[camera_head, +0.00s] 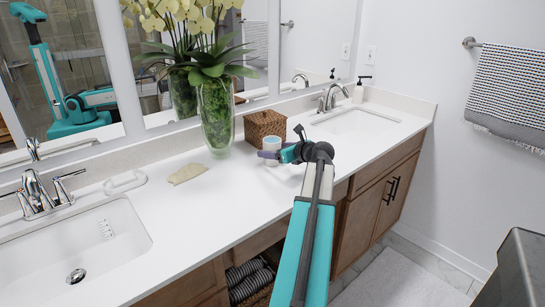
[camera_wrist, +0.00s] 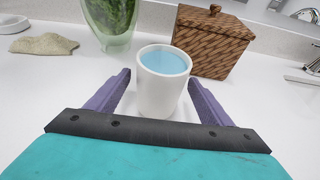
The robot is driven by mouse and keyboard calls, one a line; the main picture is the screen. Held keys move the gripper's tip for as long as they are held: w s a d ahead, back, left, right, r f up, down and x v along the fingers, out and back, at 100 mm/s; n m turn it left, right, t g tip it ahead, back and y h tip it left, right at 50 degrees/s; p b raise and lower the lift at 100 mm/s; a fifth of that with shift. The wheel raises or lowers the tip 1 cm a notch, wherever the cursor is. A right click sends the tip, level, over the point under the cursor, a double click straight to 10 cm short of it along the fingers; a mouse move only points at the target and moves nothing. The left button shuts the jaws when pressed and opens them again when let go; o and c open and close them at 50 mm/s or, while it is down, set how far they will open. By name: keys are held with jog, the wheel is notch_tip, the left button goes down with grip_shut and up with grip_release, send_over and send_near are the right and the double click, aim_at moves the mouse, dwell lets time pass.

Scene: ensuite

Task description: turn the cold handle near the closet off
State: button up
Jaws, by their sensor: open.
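A chrome faucet (camera_head: 36,192) with two lever handles stands behind the near-left sink; its right lever (camera_head: 68,178) angles up and right. A second chrome faucet (camera_head: 331,97) stands behind the far-right sink; part of it also shows at the right edge of the wrist view (camera_wrist: 313,66). I cannot tell which handle is cold, and no closet is identifiable. My gripper (camera_head: 276,154) is over the counter between the sinks, away from both faucets. In the wrist view its open purple fingers lie either side of a white cup (camera_wrist: 160,95), with gaps showing.
A woven box (camera_head: 264,126) and a glass vase (camera_head: 216,115) with flowers stand behind the cup. A beige cloth (camera_head: 187,173) and white dish (camera_head: 125,183) lie left. A soap bottle (camera_head: 359,92) stands by the right sink (camera_head: 357,124). Mirrors line the wall.

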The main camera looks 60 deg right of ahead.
aim_at(267, 140)
jog(key=shift+w, duration=0.1)
jog(key=shift+x, duration=2.5)
jog(key=shift+r, duration=0.1)
jog(key=shift+r, duration=0.1)
jog(key=c, duration=1.7)
jog(key=shift+o, duration=0.2)
jog(key=shift+r, duration=0.45)
jog(key=shift+d+r, duration=0.1)
jog(key=shift+r, duration=1.1)
jog(key=shift+s+a+r, duration=0.25)
jog(key=shift+s+a, duration=0.05)
jog(key=shift+s, duration=2.3)
jog(key=shift+s+a+r, duration=0.25)
jog(key=shift+s+a, duration=0.05)
jog(key=shift+s, duration=2.25)
jog(key=shift+s+a+r, duration=0.3)
jog(key=shift+s, duration=2.3)
